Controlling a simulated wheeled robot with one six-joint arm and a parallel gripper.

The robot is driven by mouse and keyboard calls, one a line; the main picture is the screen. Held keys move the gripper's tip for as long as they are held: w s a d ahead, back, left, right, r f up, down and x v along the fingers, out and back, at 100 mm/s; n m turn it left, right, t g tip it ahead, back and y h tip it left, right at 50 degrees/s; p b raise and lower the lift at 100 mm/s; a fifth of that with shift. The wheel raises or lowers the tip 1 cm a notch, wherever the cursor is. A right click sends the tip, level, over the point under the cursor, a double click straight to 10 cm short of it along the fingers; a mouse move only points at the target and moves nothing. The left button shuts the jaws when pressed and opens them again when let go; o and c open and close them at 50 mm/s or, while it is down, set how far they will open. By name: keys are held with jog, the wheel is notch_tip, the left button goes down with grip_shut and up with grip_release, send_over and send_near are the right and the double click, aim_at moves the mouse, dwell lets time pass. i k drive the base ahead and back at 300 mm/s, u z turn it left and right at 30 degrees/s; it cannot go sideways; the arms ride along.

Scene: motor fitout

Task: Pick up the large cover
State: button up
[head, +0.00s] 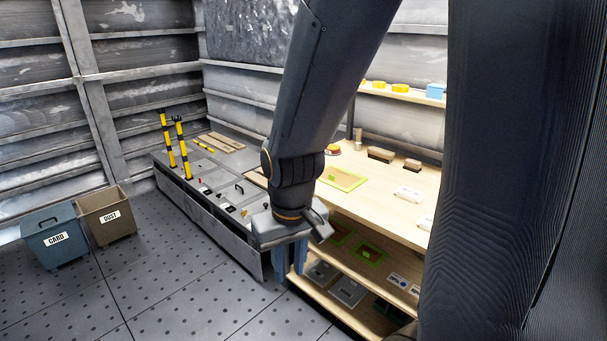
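I cannot tell for sure which thing is the large cover. Two grey plates lie on the bottom shelf of the wooden unit, a larger one (347,292) in front and another (322,272) behind it. Grey panels with dark handles (240,190) lie on top of the long grey bench. My gripper (289,262) points down at the near left corner of the wooden unit, with its blue fingers apart and nothing seen between them. It is left of the grey plates. My arm hides part of the bench and worktop.
The wooden worktop (385,214) holds a green-framed panel (343,179) and small white parts (409,193). Green-framed pieces (369,255) lie on the middle shelf. Black-and-yellow posts (167,140) rise from the grey bench (185,190). Two bins (55,240) stand left; the floor between is clear.

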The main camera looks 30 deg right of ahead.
aim_at(345, 181)
jog(key=u, duration=0.1)
jog(key=i, duration=0.65)
jog(key=z, duration=0.75)
jog(key=i, duration=0.7)
jog(key=z, duration=0.55)
